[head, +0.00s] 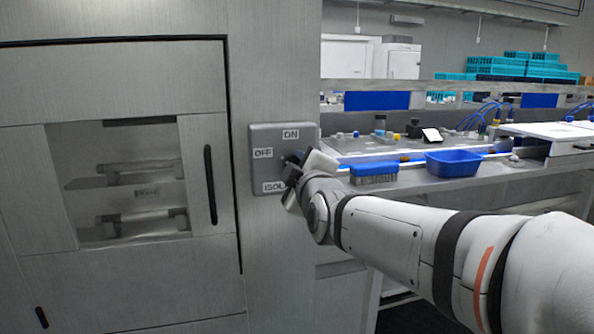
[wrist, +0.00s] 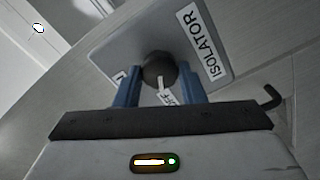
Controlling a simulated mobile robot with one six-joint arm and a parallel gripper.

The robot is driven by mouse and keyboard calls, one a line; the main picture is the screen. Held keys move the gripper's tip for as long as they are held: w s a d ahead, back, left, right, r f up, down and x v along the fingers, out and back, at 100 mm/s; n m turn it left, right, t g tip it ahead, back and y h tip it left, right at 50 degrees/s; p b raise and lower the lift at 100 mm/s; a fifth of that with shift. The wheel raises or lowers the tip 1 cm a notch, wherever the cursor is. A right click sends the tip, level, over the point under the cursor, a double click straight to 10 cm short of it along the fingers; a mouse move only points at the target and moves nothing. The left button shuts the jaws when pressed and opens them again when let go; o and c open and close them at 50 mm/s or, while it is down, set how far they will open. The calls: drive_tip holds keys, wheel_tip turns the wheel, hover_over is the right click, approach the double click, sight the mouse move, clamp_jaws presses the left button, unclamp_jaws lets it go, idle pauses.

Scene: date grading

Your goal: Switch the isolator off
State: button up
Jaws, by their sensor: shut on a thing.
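The isolator (head: 258,172) is a grey plate on the metal wall panel, with white labels ON at the top, OFF at the left and ISOLATOR at the bottom. Its dark round knob (wrist: 158,69) sits between the two blue fingers of my gripper (wrist: 166,88) in the wrist view. My gripper (head: 296,170) is shut on the knob and hides most of it in the head view. In the wrist view a pale mark shows at the knob's lower edge, towards the partly hidden OFF label. I cannot tell whether this mark is the knob's pointer.
A metal cabinet with a window and a dark vertical handle (head: 210,184) stands left of the isolator. To the right is a workbench with a blue tray (head: 453,162) and a blue-topped brush (head: 374,172), behind my arm. Teal crates (head: 522,66) are stacked at the back right.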

drive_tip(key=shift+n, duration=0.7)
drive_tip(key=o, duration=1)
drive_tip(key=v, duration=0.7)
drive_tip(key=shift+s+d+b, duration=0.1)
drive_tip(key=shift+s+b, duration=0.25)
drive_tip(key=shift+s, duration=0.05)
